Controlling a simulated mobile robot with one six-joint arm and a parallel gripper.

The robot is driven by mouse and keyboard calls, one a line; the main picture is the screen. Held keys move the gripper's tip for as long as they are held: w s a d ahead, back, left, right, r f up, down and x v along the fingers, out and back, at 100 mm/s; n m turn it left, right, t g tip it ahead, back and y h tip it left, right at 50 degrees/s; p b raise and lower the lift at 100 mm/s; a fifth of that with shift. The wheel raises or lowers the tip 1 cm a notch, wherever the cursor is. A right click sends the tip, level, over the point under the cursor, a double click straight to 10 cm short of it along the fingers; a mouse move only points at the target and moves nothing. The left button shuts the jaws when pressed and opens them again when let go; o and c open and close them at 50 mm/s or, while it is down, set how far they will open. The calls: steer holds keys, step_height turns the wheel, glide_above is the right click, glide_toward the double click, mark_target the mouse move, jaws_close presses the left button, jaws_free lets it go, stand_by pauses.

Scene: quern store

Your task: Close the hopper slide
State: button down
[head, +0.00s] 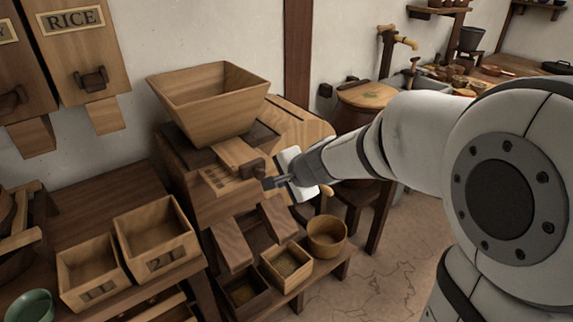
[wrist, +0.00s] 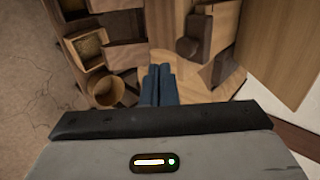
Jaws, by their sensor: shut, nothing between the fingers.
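The wooden hopper (head: 208,108) sits on top of the mill body. Its slide (head: 236,153) sticks out from under the hopper toward my gripper and ends in a dark handle (head: 253,169). The dark handle also shows in the wrist view (wrist: 190,47), right of and beyond my fingers. My gripper (head: 270,183) is shut and empty, close beside the handle at its lower right in the head view. In the wrist view my fingers (wrist: 158,78) are together, with a gap in the picture to the handle. Whether they touch it I cannot tell.
Below the mill stand small boxes (head: 286,264) and a round wooden tub (head: 326,236). Two numbered boxes (head: 157,238) stand on the left bench. A RICE bin (head: 77,45) hangs on the wall. A lidded barrel (head: 366,95) stands behind my arm.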

mark_target(263, 177)
steer(key=shift+w+a+f+p, duration=0.1)
steer(key=shift+w+a+f, duration=0.15)
steer(key=shift+w+a, duration=0.4)
steer(key=shift+w+a+f+p, duration=0.2)
steer(key=shift+w+a, duration=0.15)
steer(key=shift+w, duration=0.45)
steer(key=shift+w+a+f+p, duration=0.1)
steer(key=shift+w+a+f, duration=0.15)
steer(key=shift+w+a, duration=0.4)
steer(key=shift+w+d, duration=0.15)
steer(key=shift+d, duration=0.05)
